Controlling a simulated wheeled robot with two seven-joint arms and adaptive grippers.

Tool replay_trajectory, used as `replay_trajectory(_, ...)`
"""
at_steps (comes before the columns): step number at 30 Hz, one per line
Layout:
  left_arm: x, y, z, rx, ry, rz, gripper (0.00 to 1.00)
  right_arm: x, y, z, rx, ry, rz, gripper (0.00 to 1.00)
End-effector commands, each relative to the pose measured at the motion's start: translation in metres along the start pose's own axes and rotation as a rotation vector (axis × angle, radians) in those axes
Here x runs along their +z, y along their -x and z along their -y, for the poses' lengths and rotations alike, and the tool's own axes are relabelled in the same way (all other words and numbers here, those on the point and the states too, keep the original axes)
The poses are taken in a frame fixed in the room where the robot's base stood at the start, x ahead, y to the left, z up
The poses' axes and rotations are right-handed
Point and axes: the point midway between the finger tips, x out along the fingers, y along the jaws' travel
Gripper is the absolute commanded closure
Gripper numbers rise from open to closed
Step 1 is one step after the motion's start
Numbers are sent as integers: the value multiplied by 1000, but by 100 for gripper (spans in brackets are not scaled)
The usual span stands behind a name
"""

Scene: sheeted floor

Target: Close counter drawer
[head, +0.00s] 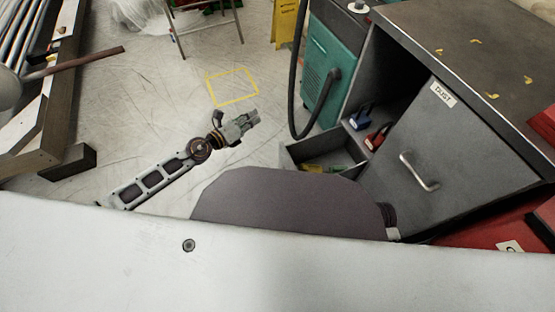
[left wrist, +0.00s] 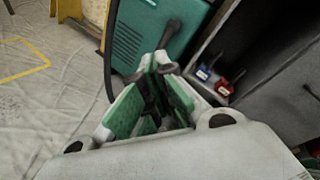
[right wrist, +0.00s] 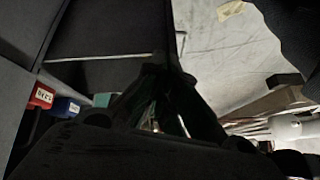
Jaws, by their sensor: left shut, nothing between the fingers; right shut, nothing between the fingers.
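The counter drawer (head: 312,147) is a grey, open-topped box low beside the counter (head: 455,45). It stands pulled out, with yellow and green items inside, and my body hides its near part. My left gripper (head: 256,117) is shut and empty, over the floor to the left of the drawer and apart from it. Its green and white fingers close together in the left wrist view (left wrist: 160,62). My right gripper (right wrist: 168,72) shows only in the right wrist view, dark and shut, with nothing seen between its fingers. It is hidden in the head view.
A teal machine (head: 330,65) with a dark hose stands behind the drawer. Blue (head: 360,118) and red (head: 377,137) items sit inside the counter's opening. A handled grey door (head: 455,150) labelled DUST is at the right. Open floor (head: 150,85) lies left, with a yellow taped square.

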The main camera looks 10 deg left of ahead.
Motion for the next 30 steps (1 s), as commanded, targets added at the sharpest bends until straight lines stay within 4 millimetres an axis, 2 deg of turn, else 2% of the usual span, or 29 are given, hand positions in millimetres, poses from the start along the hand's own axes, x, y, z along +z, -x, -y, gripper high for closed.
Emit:
replay_trajectory(8,-59,8,-16,-24,-347,-241,100,3,2,-1,5,3,21,100)
replay_trajectory(18,-121,36,-49,-64,-750,-573,100,10,3,-2,11,5,56,100)
replay_trajectory(24,-144,53,-56,-118,-854,-707,100,14,4,-2,11,5,72,100)
replay_trajectory(30,-145,54,-56,-139,-900,-714,100,14,4,-2,11,4,73,100)
